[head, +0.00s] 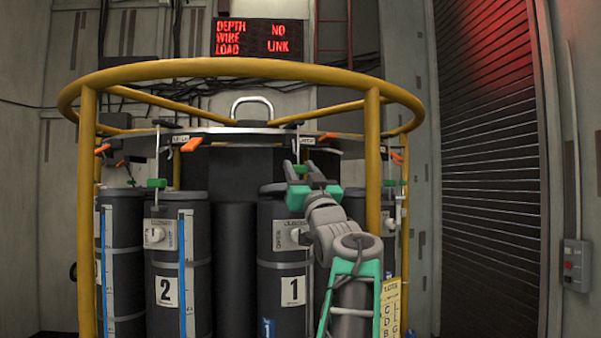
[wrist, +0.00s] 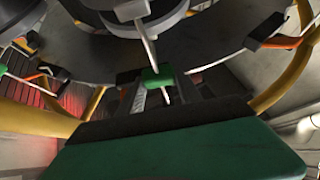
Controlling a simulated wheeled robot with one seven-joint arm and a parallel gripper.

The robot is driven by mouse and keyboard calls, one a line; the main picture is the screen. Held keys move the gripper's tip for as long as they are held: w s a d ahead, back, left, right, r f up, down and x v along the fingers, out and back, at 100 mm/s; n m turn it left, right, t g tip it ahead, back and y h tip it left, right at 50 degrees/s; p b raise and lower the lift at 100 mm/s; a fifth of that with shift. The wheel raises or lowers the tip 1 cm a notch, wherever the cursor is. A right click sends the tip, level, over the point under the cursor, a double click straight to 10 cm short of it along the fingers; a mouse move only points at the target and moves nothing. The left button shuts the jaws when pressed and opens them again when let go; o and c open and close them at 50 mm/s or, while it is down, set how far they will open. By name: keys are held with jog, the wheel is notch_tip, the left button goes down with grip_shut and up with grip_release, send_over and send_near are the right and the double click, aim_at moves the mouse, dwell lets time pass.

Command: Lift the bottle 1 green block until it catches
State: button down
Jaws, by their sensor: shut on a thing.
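Bottle 1 is a dark cylinder with a white "1" label (head: 293,290), standing at the front of the ring of bottles. In the wrist view the green block (wrist: 158,77) sits on a thin pale rod, at the tips of my gripper (wrist: 162,92). My gripper is shut on the block. In the head view the block is hard to tell from my green gripper parts. The rod runs up past the dark round plate (wrist: 205,50). Whether the block has caught is not clear.
Bottle 2 (head: 168,292) stands to the left with its own green block (head: 157,183) low on its rod. A yellow rail (head: 240,68) rings the rosette, with a post (head: 373,160) close right of my gripper. Orange-tipped latches (head: 191,145) line the plate. A sign (head: 257,38) reads "NO LINK".

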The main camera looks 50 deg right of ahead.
jog(key=shift+r+p, duration=1.8)
jog(key=shift+r, duration=1.35)
jog(key=shift+f, duration=0.1)
jog(key=c, duration=0.8)
grip_release()
jog(key=shift+f, duration=0.1)
jog(key=shift+c, duration=0.2)
jog(key=b, duration=1)
send_near(298, 141)
jog(key=shift+s+a+f, duration=0.1)
jog(key=shift+s+f, duration=0.15)
jog(key=shift+f, duration=0.05)
